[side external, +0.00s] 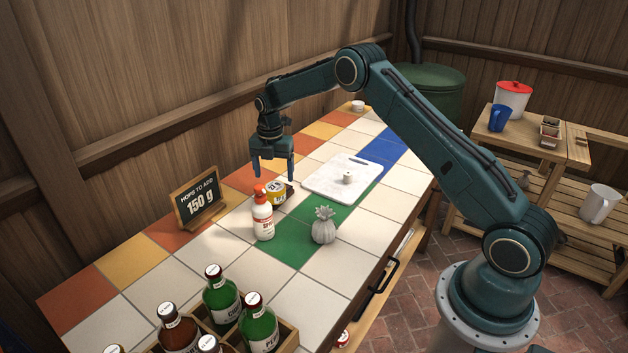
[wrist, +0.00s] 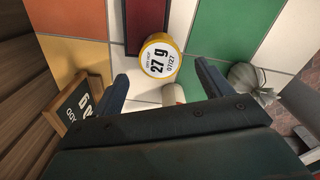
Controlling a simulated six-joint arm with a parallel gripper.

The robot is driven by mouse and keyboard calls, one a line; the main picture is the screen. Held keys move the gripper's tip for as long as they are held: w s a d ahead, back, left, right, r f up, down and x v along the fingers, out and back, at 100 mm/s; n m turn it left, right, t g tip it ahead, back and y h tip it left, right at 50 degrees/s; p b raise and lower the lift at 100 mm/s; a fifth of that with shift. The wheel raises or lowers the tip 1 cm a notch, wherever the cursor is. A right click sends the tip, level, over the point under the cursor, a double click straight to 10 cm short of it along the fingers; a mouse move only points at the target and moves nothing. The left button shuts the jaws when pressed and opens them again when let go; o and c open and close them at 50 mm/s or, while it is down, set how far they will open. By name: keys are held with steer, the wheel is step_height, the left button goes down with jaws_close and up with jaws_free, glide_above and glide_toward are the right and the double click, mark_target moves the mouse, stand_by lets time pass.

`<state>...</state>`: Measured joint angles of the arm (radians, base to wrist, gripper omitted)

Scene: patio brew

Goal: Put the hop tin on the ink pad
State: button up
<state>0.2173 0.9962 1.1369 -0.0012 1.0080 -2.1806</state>
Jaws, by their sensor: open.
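The hop tin (side external: 277,192) is a short yellow tin beside the spray bottle in the side view. In the wrist view its pale lid, marked 27 g (wrist: 160,57), faces me, beyond and between my fingers. My gripper (side external: 275,176) points down above and just behind the tin. It is open, with nothing between its fingertips (wrist: 162,76). A dark-rimmed, deep red rectangle, which looks like the ink pad (wrist: 143,22), lies just past the tin in the wrist view. In the side view I cannot make it out clearly; the tin and a finger cover that area.
A white bottle with a red top (side external: 263,221) stands close in front of the tin. A chalkboard sign (side external: 196,200) stands left. A bottle crate (side external: 288,338) is at the front.

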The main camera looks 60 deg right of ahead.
step_height(320, 180, up, 6)
stand_by(0.4)
steer(key=shift+r, duration=0.15)
stand_by(0.3)
step_height(320, 180, up, 12)
steer(key=m+t, duration=0.1)
steer(key=m, duration=0.4)
glide_above(275, 187)
steer(key=s+a, duration=0.4)
steer(key=s, duration=0.2)
steer(key=s+a+r+m+t, duration=0.2)
steer(key=s+a+r+m, duration=0.2)
steer(key=s+r+m, duration=0.5)
steer(key=s+a+m+t, duration=0.1)
steer(key=s+m, duration=0.2)
steer(key=s, duration=0.5)
steer(key=s+a+f+m, duration=0.1)
steer(key=s+a+m, duration=0.1)
steer(key=s, duration=0.7)
steer(key=s+a+f+m+t, duration=0.1)
steer(key=s+m, duration=0.2)
steer(key=s, duration=0.6)
steer(key=shift+a+m+t, duration=0.3)
steer(key=shift+a, duration=0.1)
